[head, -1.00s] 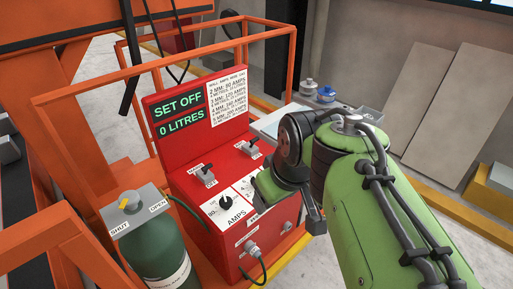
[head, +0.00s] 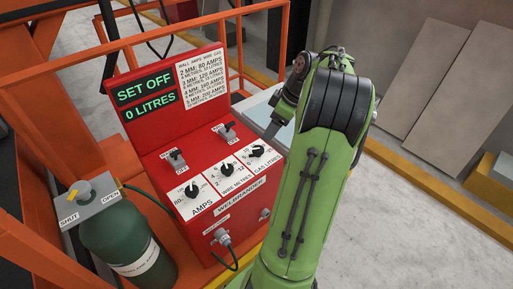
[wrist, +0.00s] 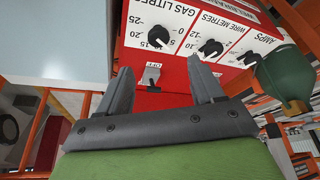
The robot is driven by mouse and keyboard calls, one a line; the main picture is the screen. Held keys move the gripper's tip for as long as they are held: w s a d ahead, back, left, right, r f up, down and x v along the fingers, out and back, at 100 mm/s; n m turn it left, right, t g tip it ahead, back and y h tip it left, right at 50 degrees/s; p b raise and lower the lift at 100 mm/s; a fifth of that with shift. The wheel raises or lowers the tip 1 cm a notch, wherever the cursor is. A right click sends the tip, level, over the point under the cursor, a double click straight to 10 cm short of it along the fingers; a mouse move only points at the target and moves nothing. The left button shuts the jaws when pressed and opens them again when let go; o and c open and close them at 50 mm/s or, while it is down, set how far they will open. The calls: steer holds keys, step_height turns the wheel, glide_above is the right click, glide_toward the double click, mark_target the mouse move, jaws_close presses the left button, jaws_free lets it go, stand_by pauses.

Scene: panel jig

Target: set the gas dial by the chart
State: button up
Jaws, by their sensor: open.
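The gas dial (head: 257,150), a black knob labelled GAS LITRES, is the far-right dial on the red welder's white panel. It also shows in the wrist view (wrist: 158,36), where I cannot read its setting surely. The chart (head: 203,78) is a white plate on the upright back panel; its amps rows read, its gas lines are too small. The green display (head: 147,97) reads SET OFF, 0 LITRES. My gripper (wrist: 160,68) is open and empty, with a toggle switch (wrist: 151,75) showing between its fingers and the gas dial beyond. In the head view my arm hides most of it.
The wire dial (head: 227,168) and amps dial (head: 191,190) sit beside the gas dial. Another toggle switch (head: 178,160), by an OFF label, stands behind them. A green gas cylinder (head: 122,240) with a yellow valve knob stands left. Orange rails (head: 207,22) surround the welder.

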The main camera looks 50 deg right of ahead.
mark_target(258, 149)
steer(key=b+x, duration=0.2)
steer(key=x, duration=0.9)
steer(key=shift+d+f, duration=0.15)
steer(key=shift+f, duration=0.05)
steer(key=c, duration=1)
steer(key=shift+c, duration=0.2)
steer(key=shift+m+b, duration=0.35)
steer(key=shift+m, duration=0.05)
steer(key=m+h+b, duration=0.1)
steer(key=m, duration=0.1)
steer(key=shift+m, duration=0.3)
steer(key=m+h, duration=0.1)
steer(key=m, duration=0.1)
steer(key=m+h+b, duration=0.1)
steer(key=m, duration=0.1)
steer(key=shift+w+a+m, duration=0.1)
steer(key=shift+a+m, duration=0.2)
steer(key=shift+a, duration=0.05)
steer(key=m+g+h, duration=0.1)
steer(key=m, duration=0.2)
steer(key=shift+a+m+b, duration=0.1)
steer(key=shift+m+b, duration=0.2)
steer(key=shift+b, duration=0.05)
steer(key=m+g+h, duration=0.1)
steer(key=m, duration=0.3)
steer(key=shift+w+r, duration=0.1)
steer(key=shift+w, duration=0.05)
steer(key=shift+g, duration=0.3)
